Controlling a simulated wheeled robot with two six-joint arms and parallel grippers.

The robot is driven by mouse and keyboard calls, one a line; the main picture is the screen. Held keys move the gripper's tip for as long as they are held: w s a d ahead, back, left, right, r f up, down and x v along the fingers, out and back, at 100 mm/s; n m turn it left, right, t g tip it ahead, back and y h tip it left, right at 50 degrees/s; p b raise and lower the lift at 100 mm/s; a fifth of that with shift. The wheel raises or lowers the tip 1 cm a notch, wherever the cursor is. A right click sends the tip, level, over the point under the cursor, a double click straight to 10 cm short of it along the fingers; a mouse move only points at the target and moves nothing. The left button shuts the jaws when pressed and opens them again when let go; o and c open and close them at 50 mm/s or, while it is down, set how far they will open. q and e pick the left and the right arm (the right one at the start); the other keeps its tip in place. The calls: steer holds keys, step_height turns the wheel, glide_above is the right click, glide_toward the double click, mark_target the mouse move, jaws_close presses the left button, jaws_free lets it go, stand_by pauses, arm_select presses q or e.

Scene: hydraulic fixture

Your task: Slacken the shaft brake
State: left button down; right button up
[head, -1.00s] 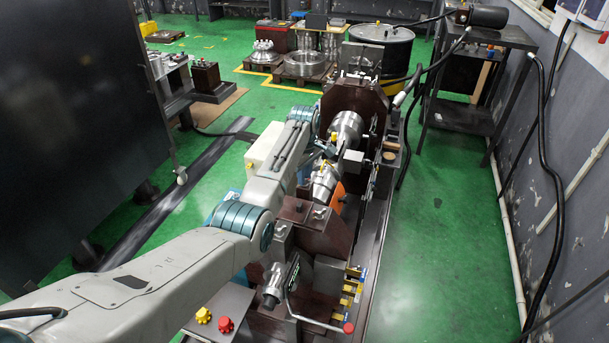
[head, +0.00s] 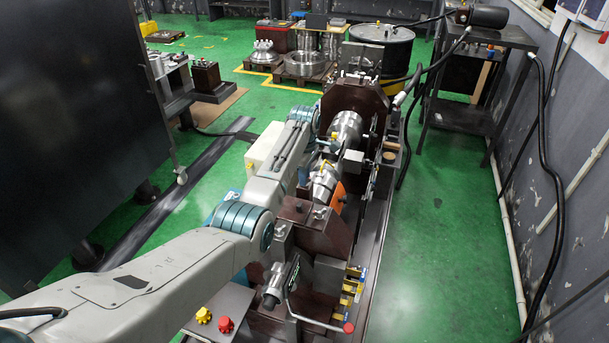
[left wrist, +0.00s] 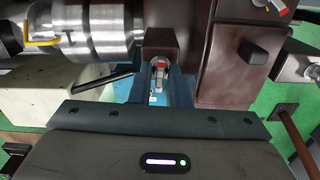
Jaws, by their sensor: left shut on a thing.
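The shaft assembly runs along the brown fixture in the head view, with a silver shaft part (head: 324,185) nearer me and a larger silver cylinder (head: 346,127) farther off. My left gripper (head: 326,152) is at the left side of the shaft, between these two, partly hidden by my own arm. In the left wrist view its jaws (left wrist: 160,72) are shut on a small part in front of a brown block (left wrist: 160,42). The held part is mostly hidden, and I cannot tell its shape. A ridged silver cylinder (left wrist: 105,30) is just left of the jaws. My right gripper is not in view.
A red-knobbed lever (head: 348,327) and yellow and red knobs (head: 226,324) are at the fixture's near end. A dark cabinet (head: 75,110) stands left, a black workbench (head: 465,120) at the right. Green floor (head: 450,240) is clear right of the fixture.

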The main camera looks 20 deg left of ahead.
arm_select(q)
steer(key=shift+w+r, duration=0.1)
steer(key=shift+r, duration=0.05)
steer(key=c, duration=1.6)
jaws_free()
steer(key=shift+o, duration=0.2)
steer(key=shift+r+b, duration=0.35)
steer(key=shift+r, duration=0.05)
step_height(320, 180, up, 10)
steer(key=b, duration=0.4)
